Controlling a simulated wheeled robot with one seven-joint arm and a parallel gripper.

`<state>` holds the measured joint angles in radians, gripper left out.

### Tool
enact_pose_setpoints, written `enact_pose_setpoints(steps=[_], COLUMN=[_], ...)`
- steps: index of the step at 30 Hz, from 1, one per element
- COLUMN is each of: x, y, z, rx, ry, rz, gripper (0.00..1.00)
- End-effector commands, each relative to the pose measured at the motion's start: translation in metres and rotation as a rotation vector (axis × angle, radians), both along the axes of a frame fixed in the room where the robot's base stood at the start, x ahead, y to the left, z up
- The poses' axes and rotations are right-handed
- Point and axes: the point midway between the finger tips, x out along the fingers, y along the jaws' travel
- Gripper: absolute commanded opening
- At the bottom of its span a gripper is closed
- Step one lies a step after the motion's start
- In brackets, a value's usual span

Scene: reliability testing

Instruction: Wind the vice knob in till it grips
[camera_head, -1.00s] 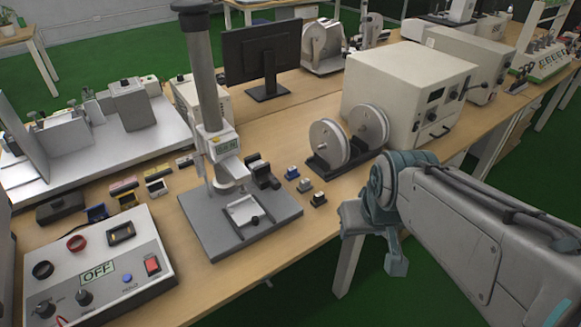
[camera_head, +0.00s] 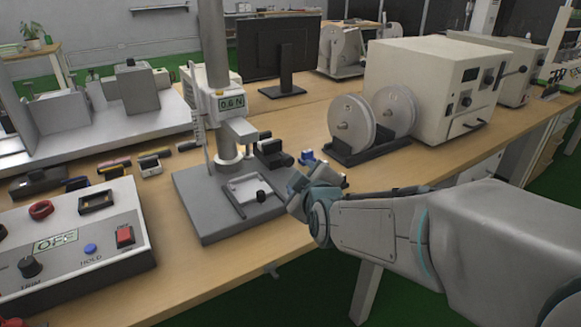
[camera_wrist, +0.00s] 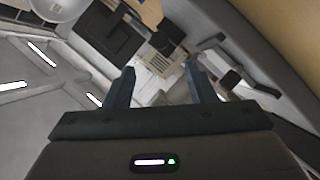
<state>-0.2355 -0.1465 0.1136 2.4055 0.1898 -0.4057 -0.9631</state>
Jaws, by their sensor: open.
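The vice (camera_head: 244,188) is a small light-grey frame on the grey base plate of the test stand. Its black knob (camera_head: 262,196) sticks up at the vice's right front side. My gripper (camera_head: 295,194) is just right of the knob, beside the base plate's right edge, with a small gap seen between them. In the wrist view my gripper (camera_wrist: 163,82) has its two dark fingers apart with nothing held between them. I cannot make out the vice or knob in the wrist view, which looks tilted across the room.
The stand's column (camera_head: 215,60) rises behind the vice. A control box (camera_head: 75,255) showing OFF lies left. A two-wheeled spool unit (camera_head: 352,124) and small blocks sit behind my gripper. The table's front edge runs below my arm.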

Motion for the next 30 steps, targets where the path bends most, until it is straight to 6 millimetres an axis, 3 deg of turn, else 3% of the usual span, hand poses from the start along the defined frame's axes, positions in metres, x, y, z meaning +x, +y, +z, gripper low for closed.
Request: enact_pose_setpoints(steps=[8, 24, 30], x=[0.018, 0.101, 0.122], y=[0.007, 0.030, 0.035], z=[-0.007, -0.032, -0.036], rx=[-0.010, -0.008, -0.008], ry=[-0.022, -0.020, -0.021], rz=[0.005, 0.005, 0.005], gripper=[0.50, 0.50, 0.50])
